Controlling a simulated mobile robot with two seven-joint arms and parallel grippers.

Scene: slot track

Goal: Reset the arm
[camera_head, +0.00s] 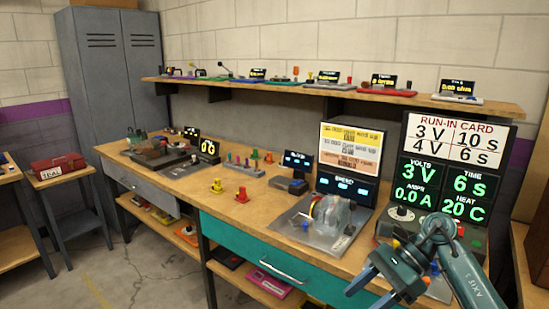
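My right arm comes in from the lower right. Its gripper (364,296) hangs in front of the bench's right end, over the teal drawer side, with its two fingers spread apart and nothing seen between them. A grey machine with a rounded clear housing (331,217) sits left of the gripper. My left gripper is not in view.
The wooden bench (250,212) holds two yellow and red small parts (240,195), a display (297,160) and a speed panel (345,187). A shelf (300,88) with several small devices runs above. A grey locker (110,65) and red box (58,164) stand left.

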